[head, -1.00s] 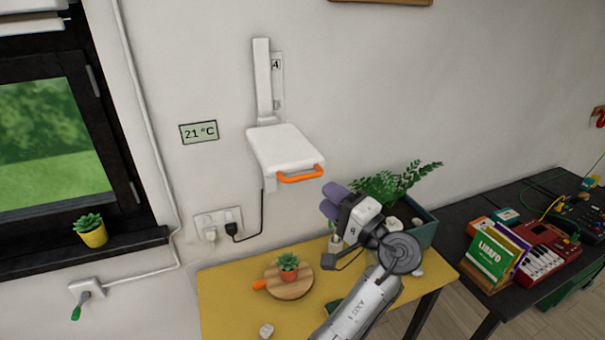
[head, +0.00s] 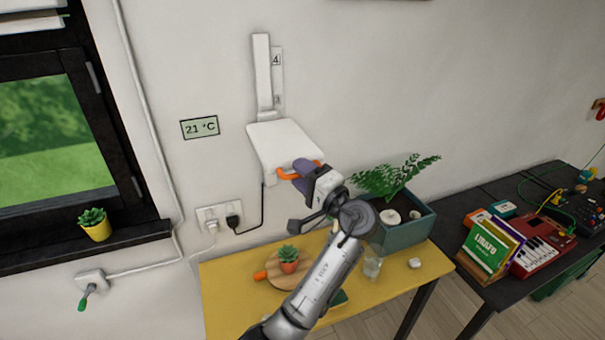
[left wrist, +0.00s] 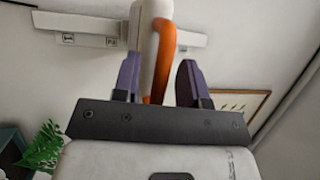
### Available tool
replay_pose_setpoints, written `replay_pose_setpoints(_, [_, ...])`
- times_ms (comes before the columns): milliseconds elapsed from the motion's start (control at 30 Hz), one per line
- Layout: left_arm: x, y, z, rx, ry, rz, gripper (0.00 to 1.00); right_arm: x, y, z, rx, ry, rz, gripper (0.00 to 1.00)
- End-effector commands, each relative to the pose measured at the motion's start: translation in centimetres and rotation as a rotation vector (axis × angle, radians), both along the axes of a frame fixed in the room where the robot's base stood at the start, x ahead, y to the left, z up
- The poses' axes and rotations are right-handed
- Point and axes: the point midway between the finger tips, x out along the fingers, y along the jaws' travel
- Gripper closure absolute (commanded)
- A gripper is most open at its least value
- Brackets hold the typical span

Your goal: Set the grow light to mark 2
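The grow light (head: 283,142) is a white panel on a vertical white wall rail, with an orange handle (head: 287,175) on its front edge. A scale strip (head: 277,78) beside the rail shows marks 4 and 3, above the panel; lower marks are hidden from the head view. My left gripper (head: 298,177) is at the handle. In the left wrist view the orange handle (left wrist: 160,65) runs between the two purple fingers (left wrist: 160,84). The fingers are apart, with a clear gap on the right finger's side. My right gripper is not in view.
A black cable (head: 262,210) hangs from the light to a wall socket (head: 222,214).

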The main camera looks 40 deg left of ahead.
Motion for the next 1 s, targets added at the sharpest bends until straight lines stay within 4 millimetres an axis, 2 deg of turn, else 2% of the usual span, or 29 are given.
replay_pose_setpoints(67, [0.0, 0.0, 0.0, 0.000, 0.000, 0.000, 0.66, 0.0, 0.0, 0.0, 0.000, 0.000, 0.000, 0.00])
replay_pose_setpoints(433, [0.0, 0.0, 0.0, 0.000, 0.000, 0.000, 1.00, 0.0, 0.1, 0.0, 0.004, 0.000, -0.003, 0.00])
replay_pose_setpoints(800, [0.0, 0.0, -0.1, 0.000, 0.000, 0.000, 1.00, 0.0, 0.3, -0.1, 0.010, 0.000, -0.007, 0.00])
replay_pose_setpoints(1000, [0.0, -0.1, -2.3, -0.001, 0.002, -0.001, 1.00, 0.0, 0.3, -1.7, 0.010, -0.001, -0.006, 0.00])
